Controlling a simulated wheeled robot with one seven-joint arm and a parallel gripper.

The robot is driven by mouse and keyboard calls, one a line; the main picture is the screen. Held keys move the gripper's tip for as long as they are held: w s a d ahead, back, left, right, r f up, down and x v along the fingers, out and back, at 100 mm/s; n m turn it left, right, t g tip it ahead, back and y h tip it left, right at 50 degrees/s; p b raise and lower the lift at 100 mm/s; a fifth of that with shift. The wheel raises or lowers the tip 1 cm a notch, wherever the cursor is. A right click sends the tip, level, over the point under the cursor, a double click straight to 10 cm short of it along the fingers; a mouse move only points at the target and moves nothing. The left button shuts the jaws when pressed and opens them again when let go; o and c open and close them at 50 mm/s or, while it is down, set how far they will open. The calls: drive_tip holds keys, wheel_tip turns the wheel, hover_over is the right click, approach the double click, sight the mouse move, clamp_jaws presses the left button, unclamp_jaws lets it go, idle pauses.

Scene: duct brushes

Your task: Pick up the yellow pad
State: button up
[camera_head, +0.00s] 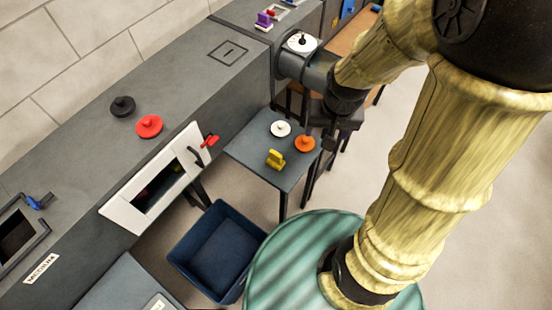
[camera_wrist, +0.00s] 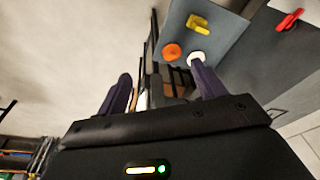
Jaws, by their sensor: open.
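The yellow pad (camera_head: 275,159) lies on a small grey table (camera_head: 250,152), near its front edge. It has a raised grip on top. It also shows in the wrist view (camera_wrist: 199,24), near the top, beyond the fingers. My gripper is open and empty; its two dark purple fingers (camera_wrist: 160,92) stand wide apart in the wrist view. In the head view my gripper (camera_head: 330,138) hangs near the table's right side, to the right of the yellow pad and apart from it. The fingertips are hard to make out there.
A white disc (camera_head: 280,128) and an orange disc (camera_head: 304,143), both knobbed, sit beside the pad on the table. A blue bin (camera_head: 218,250) stands on the floor. The grey duct (camera_head: 185,92) carries a black disc (camera_head: 122,106), a red disc (camera_head: 149,126) and an open white hatch (camera_head: 120,211).

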drive_tip(key=w+a+f+m+g+p, duration=0.1)
drive_tip(key=w+a+f+m, duration=0.25)
drive_tip(key=w+a, duration=0.25)
drive_tip(key=m+g+p, duration=0.1)
drive_tip(key=m, duration=0.2)
hover_over(276, 153)
wheel_tip(276, 153, down, 7)
drive_tip(key=shift+s+d, duration=0.25)
drive_tip(key=shift+s, duration=0.15)
drive_tip(key=shift+f, duration=0.1)
wheel_tip(276, 153, down, 12)
drive_tip(key=shift+r+p, duration=0.2)
drive_tip(key=shift+p, duration=1)
drive_tip(key=shift+f, duration=0.2)
drive_tip(key=shift+w+a+f+p, duration=0.2)
drive_tip(key=shift+f+p, duration=0.3)
drive_tip(key=shift+f, duration=0.8)
drive_tip(key=shift+w+a+f+p, duration=0.15)
drive_tip(key=shift+f+p, duration=0.35)
drive_tip(key=shift+f, duration=0.8)
drive_tip(key=shift+d, duration=0.1)
